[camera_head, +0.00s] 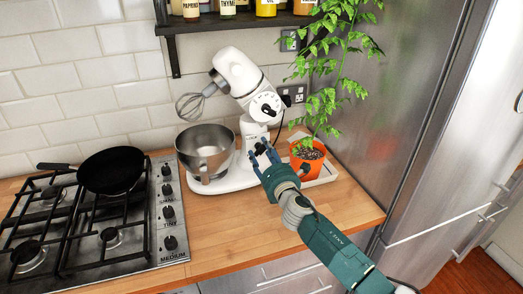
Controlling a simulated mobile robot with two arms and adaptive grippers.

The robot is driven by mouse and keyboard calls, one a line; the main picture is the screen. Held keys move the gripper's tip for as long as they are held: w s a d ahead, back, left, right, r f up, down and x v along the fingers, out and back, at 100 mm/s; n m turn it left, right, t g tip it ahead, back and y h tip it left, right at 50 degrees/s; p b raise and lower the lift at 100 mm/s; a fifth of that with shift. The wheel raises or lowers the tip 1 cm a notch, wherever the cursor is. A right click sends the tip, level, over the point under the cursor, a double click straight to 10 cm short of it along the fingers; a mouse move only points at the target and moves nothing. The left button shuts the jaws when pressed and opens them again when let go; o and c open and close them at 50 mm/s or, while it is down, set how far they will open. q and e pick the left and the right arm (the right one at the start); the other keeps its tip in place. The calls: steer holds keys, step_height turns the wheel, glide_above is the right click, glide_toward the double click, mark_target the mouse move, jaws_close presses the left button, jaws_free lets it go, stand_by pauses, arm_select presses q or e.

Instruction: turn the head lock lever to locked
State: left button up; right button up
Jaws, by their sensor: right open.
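The white stand mixer (237,72) stands on the wooden counter, its head tilted up and back. A wire whisk (189,105) hangs from the raised head, above and apart from the steel bowl (207,152) on the mixer's base. A black knob (267,108) shows on the side of the head. My right gripper (260,151) is open at the mixer's neck, just below the head. Its dark fingers cover part of the neck. I cannot clearly make out the head lock lever there, or whether the fingers touch it. My left gripper is out of view.
A plant in an orange pot (306,160) stands close to the right of my gripper. A gas hob (90,232) with a black pan (111,170) is at left. A spice shelf (236,22) hangs above. The front counter (225,228) is clear.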

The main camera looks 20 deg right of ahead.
steer(key=shift+w, duration=0.6)
steer(key=shift+c, duration=0.7)
jaws_close()
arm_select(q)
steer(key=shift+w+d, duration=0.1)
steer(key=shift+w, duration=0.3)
